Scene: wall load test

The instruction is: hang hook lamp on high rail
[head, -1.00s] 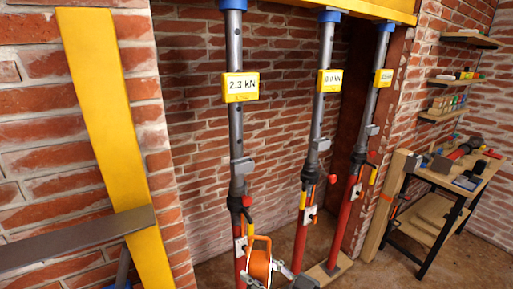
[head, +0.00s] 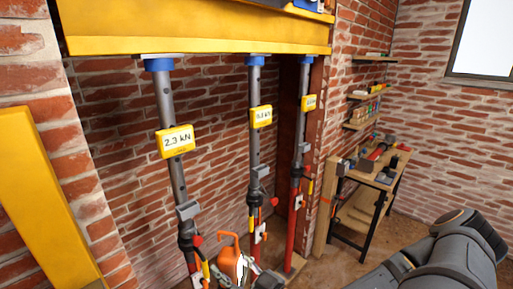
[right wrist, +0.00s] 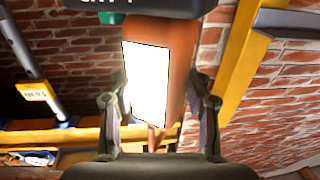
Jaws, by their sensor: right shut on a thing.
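The hook lamp (head: 230,262) is orange with an orange loop at its top, low in the middle of the head view and partly cut off by the bottom edge. In the right wrist view the lamp (right wrist: 178,75) shows a bright white panel between the two fingers. My right gripper (right wrist: 158,112) is shut on it. In the head view my right gripper (head: 243,273) is small and partly cut off beside the lamp. A yellow beam (head: 200,38) runs across the top, well above the lamp; I cannot tell whether it is the high rail. My left gripper is not in view.
Three steel props with yellow load readouts (head: 176,141) stand under the beam, close behind the lamp. A slanted yellow post (head: 45,190) stands at the left. A workbench (head: 372,180) with tools and wall shelves (head: 362,112) are at the right. Floor between them is partly clear.

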